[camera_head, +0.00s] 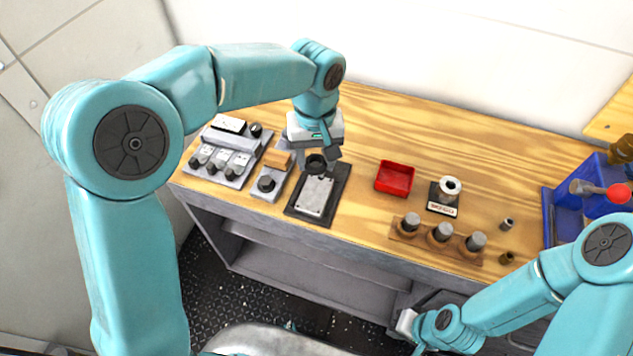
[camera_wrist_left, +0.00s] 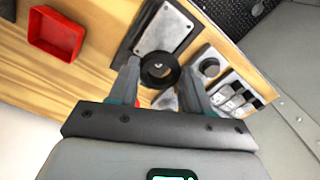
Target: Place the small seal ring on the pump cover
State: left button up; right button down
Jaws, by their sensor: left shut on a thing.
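A small black seal ring (camera_head: 317,162) is held between the fingers of my left gripper (camera_head: 320,160), which is shut on it. The ring shows in the left wrist view (camera_wrist_left: 172,80) between the two fingertips (camera_wrist_left: 158,82). The pump cover looks like the light grey plate (camera_head: 315,196) on a dark base, also in the left wrist view (camera_wrist_left: 166,28). The ring overlaps the plate's far end in the head view; whether it touches is unclear. My right gripper (camera_head: 408,324) is low at the bench's front; its fingers cannot be made out.
A red tray (camera_head: 394,177), a labelled stand (camera_head: 441,203) and a wooden block with three capped posts (camera_head: 438,238) are to the right. A switch panel (camera_head: 223,157) and a grey knob block (camera_head: 267,184) are to the left. A blue bin (camera_head: 562,210) stands far right.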

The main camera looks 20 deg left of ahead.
aim_at(315, 193)
pick_arm(q)
jog(key=f, duration=0.9)
jog(key=shift+s+a+f, duration=0.1)
jog(key=shift+s, duration=0.15)
jog(key=shift+w, duration=0.1)
jog(key=shift+f, duration=0.1)
jog(key=o, duration=1)
notch_tip(315, 193, up, 12)
jog(key=shift+r, duration=0.15)
